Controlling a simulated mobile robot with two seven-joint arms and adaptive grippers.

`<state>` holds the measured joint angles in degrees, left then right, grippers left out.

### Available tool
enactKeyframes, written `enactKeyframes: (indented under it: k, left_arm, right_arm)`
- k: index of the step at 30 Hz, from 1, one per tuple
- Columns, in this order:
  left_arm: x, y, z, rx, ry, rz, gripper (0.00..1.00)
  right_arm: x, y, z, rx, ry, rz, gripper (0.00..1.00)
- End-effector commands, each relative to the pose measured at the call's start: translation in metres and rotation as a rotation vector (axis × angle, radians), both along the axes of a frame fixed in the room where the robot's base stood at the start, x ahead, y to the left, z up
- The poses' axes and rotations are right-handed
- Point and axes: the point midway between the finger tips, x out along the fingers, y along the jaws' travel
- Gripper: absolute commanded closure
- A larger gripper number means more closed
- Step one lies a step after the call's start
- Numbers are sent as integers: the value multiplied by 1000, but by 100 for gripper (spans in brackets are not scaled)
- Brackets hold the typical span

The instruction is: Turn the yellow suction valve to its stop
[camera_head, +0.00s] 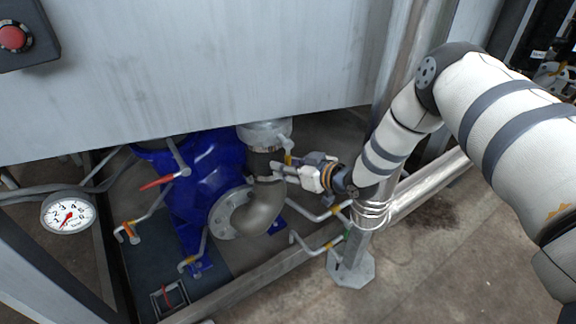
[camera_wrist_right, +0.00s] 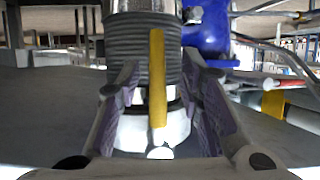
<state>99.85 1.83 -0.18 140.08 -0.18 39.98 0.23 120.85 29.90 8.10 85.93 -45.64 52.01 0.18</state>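The yellow suction valve lever (camera_wrist_right: 157,75) stands upright between the two fingers of my right gripper (camera_wrist_right: 160,85) in the wrist view. There is a visible gap between the lever and each finger, so the gripper is open around it and not clamped. A grey ribbed hose section (camera_wrist_right: 125,60) is just behind the lever. My left gripper is not in view.
The blue pump (camera_head: 205,165) and curved metal elbow (camera_head: 262,208) sit close to the gripper. A red-handled lever (camera_head: 157,183) is to the left. A grey panel (camera_head: 220,60) overhangs the pump. A steel post (camera_head: 352,240) stands beneath my right arm.

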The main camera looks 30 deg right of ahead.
Motion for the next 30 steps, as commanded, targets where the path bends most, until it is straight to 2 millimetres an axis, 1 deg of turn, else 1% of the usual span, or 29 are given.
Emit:
enactKeyframes:
  k: [2,5,12,16,18,21,30]
  left_arm:
    - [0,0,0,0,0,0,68]
    - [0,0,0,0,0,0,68]
    - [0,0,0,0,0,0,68]
    - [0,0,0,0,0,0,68]
    - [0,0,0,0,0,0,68]
    - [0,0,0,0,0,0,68]
    - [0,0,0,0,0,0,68]
  right_arm:
    - [-3,-2,1,-1,1,-1,66]
    - [-17,-6,8,1,1,-3,66]
    - [-75,-22,33,2,-1,-2,66]
    - [-96,-28,42,0,0,0,66]
    - [-103,-30,44,1,-1,0,66]
    - [-107,-30,46,2,-1,1,66]
    - [-107,-30,46,0,0,1,66]
